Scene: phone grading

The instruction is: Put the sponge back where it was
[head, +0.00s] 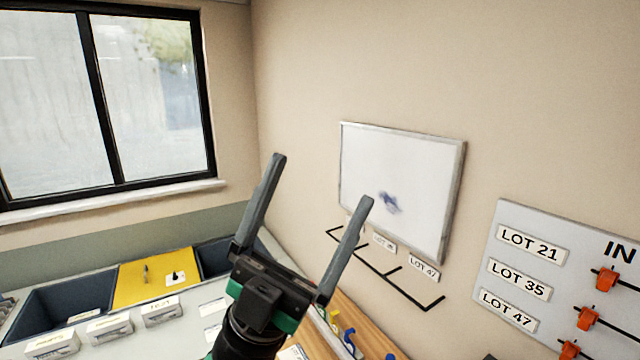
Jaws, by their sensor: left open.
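My left gripper (323,180) is raised in front of the wall, with its two grey fingers spread wide and nothing between them. It stands left of and in front of a whiteboard (400,170) with a blue smudge on its surface. I cannot make out a sponge in the head view. My right gripper is not in view.
Below the whiteboard is a black wire rack (375,268) with lot labels. A grey board (540,225) with lot labels and orange clips is at right. Dark bins, a yellow mat (130,288) and labelled white boxes lie at lower left. Coloured hooks stand on a wooden surface (375,325).

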